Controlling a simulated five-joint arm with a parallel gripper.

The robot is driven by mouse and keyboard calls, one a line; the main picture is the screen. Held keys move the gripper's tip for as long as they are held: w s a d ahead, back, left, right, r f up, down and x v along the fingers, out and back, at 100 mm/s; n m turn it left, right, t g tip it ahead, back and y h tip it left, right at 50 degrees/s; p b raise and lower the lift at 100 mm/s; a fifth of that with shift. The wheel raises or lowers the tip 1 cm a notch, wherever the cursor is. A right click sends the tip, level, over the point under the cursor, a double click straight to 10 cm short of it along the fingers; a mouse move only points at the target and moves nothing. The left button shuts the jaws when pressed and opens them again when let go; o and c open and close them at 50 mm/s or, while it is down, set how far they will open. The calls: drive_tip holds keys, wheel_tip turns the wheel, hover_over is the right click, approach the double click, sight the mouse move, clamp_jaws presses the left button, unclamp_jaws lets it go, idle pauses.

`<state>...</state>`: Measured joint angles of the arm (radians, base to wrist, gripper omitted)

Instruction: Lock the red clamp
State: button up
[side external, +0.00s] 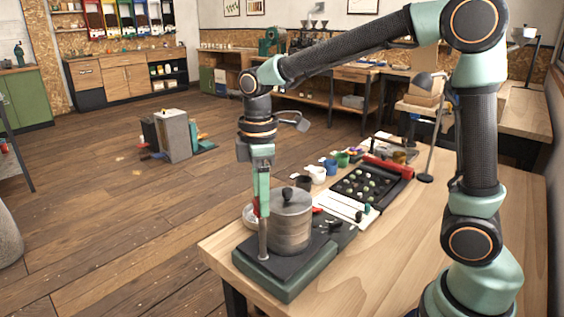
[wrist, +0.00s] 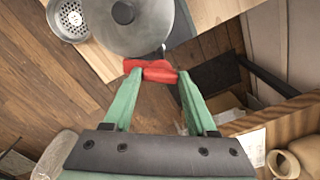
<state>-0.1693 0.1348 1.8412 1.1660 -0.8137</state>
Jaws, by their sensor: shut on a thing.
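The red clamp (wrist: 152,71) lies across the tips of my gripper (wrist: 155,75) in the wrist view, beside the rim of a grey lidded metal canister (wrist: 135,22). My green fingers are shut on the clamp, one at each end. In the side view, my gripper (side external: 264,208) points down just left of the canister (side external: 290,229), which stands upright on a dark green base (side external: 283,285). The clamp cannot be made out clearly there; my fingers cover that spot. Whether it is locked cannot be told.
A perforated metal bowl (wrist: 69,20) is beside the canister. A black tray (side external: 375,179) with round pieces, small cups (side external: 318,173) and a lamp (side external: 430,130) stand further back on the wooden bench (side external: 400,235). The bench's right front is clear.

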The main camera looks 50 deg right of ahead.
drive_tip(key=m, duration=0.5)
drive_tip(key=shift+m, duration=0.3)
drive_tip(key=m, duration=0.5)
drive_tip(key=shift+r, duration=0.1)
drive_tip(key=shift+m, duration=0.4)
drive_tip(key=o, duration=1.4)
drive_tip(key=shift+c, duration=0.2)
wheel_tip(320, 180, up, 12)
